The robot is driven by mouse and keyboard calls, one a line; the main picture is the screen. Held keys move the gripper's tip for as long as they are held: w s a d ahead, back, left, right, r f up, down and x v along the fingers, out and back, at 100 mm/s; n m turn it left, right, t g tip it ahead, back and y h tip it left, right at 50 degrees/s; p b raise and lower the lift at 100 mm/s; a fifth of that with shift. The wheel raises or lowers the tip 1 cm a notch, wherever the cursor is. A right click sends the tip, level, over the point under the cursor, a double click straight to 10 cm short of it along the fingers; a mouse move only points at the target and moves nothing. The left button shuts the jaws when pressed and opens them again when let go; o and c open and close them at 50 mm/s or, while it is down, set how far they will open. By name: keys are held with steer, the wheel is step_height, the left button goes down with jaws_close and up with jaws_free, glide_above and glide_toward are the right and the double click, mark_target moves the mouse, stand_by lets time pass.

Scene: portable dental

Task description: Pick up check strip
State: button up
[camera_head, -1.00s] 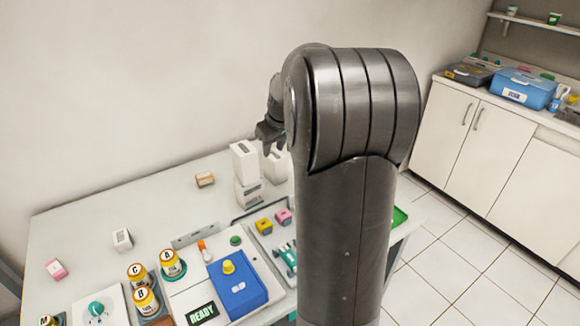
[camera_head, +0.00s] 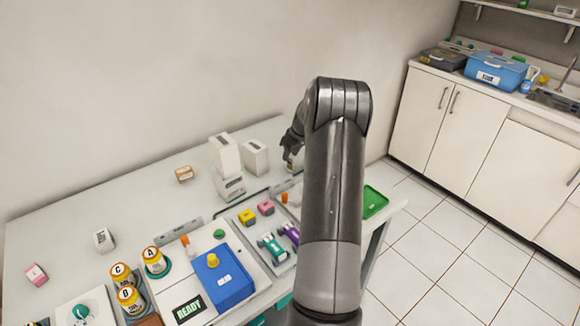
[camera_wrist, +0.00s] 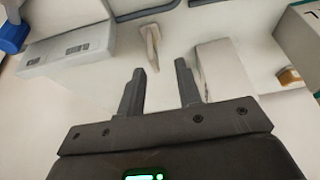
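I cannot name the check strip with certainty. A small orange-and-white upright piece (camera_head: 187,244) stands by the ready panel, and another small orange piece (camera_head: 285,198) shows beside my arm. In the wrist view a thin beige piece (camera_wrist: 151,45) lies ahead of the fingers, apart from them; I cannot tell whether it is the strip. My gripper (camera_wrist: 160,80) is open with nothing between its fingers. In the head view my gripper (camera_head: 292,150) is partly hidden by my arm, over the table's back right part near the white boxes.
A white box stack (camera_head: 226,160) and another white box (camera_head: 255,158) stand near my gripper. A blue block (camera_head: 224,280), labelled bottles (camera_head: 156,262), and a green tray (camera_head: 374,201) are on the table. The table's back left is mostly clear.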

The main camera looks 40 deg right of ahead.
mark_target(288, 168)
steer(key=x, duration=0.6)
steer(key=shift+w+d+f, duration=0.1)
steer(key=shift+d+f, duration=0.2)
steer(key=shift+d, duration=0.05)
steer(key=shift+c, duration=0.3)
steer(key=c, duration=0.6)
